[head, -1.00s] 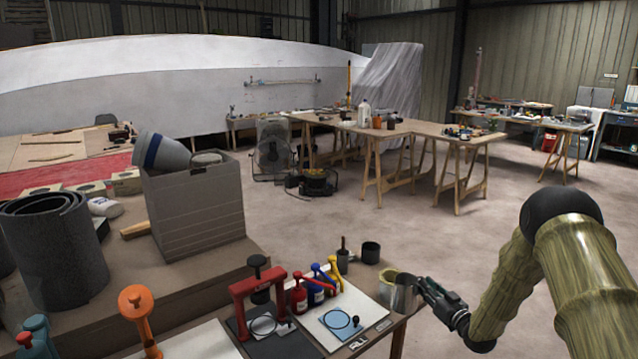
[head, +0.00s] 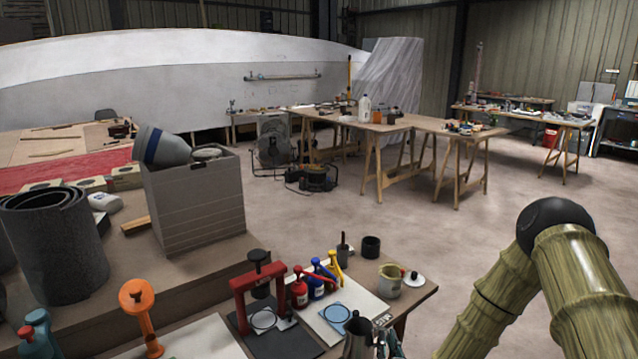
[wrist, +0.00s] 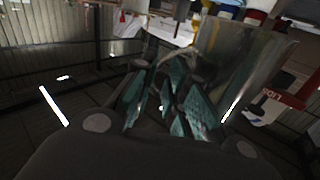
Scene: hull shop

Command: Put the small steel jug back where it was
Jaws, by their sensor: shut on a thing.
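The small steel jug (head: 357,338) is at the bottom edge of the head view, in front of the white board, with its lower part cut off. My gripper (head: 382,344) is at its right side and shut on it; only part of the gripper shows. In the wrist view the jug (wrist: 248,55) is a large shiny wall beyond the teal fingers (wrist: 165,98), which are closed around its handle side. I cannot tell whether the jug touches the table.
A cream pot (head: 390,281) and a white lid (head: 413,279) stand at the table's right corner. A white board (head: 365,300) holds red, blue and yellow bottles. A red press (head: 258,285) stands left.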

